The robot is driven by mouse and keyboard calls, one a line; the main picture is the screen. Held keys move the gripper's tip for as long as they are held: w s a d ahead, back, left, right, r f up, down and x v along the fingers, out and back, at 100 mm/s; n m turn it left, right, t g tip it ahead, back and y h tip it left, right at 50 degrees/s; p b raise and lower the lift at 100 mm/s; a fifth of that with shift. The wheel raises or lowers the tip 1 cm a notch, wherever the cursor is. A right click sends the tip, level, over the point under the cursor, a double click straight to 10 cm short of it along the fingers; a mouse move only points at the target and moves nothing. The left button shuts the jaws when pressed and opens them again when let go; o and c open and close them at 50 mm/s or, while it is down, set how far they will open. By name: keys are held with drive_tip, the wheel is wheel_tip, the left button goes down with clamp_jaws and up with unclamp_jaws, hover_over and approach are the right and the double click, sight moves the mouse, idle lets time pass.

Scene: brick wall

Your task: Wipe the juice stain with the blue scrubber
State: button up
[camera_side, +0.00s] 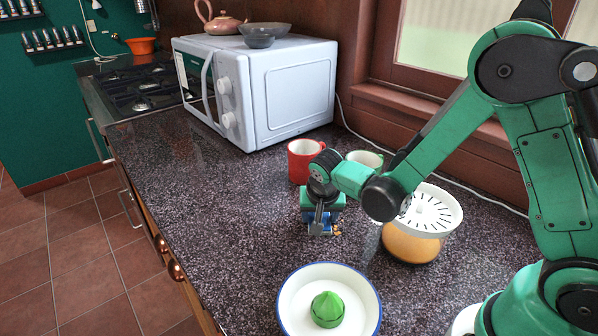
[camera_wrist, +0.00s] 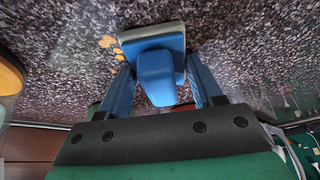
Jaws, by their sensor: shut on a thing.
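The blue scrubber (camera_wrist: 157,73) has a blue grip and a pale edge on its base. My gripper (camera_wrist: 160,88) is shut on its grip, with one blue finger on each side. In the side view my gripper (camera_side: 320,222) points down low over the dark speckled counter (camera_side: 230,215), and the scrubber is mostly hidden behind it. The orange juice stain (camera_wrist: 108,42) shows as small patches on the counter just beside the scrubber's left edge. In the side view a bit of the stain (camera_side: 336,230) shows right of the gripper. I cannot tell whether the scrubber touches the counter.
A red mug (camera_side: 301,164) and a pale mug (camera_side: 366,158) stand behind my gripper. A juicer jug (camera_side: 412,243) with a white top stands close on the right. A microwave (camera_side: 262,92) stands behind. The counter's left is clear.

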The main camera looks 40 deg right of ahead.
sight(338, 232)
drive_tip(key=shift+s, duration=2.5)
drive_tip(key=shift+w, duration=4.8)
drive_tip(key=shift+w+d, duration=0.1)
drive_tip(key=shift+d, duration=0.25)
drive_tip(key=shift+s, duration=4.75)
drive_tip(key=shift+w, duration=4.8)
wheel_tip(338, 232, up, 8)
drive_tip(key=shift+r, duration=0.15)
drive_tip(key=shift+s, duration=0.1)
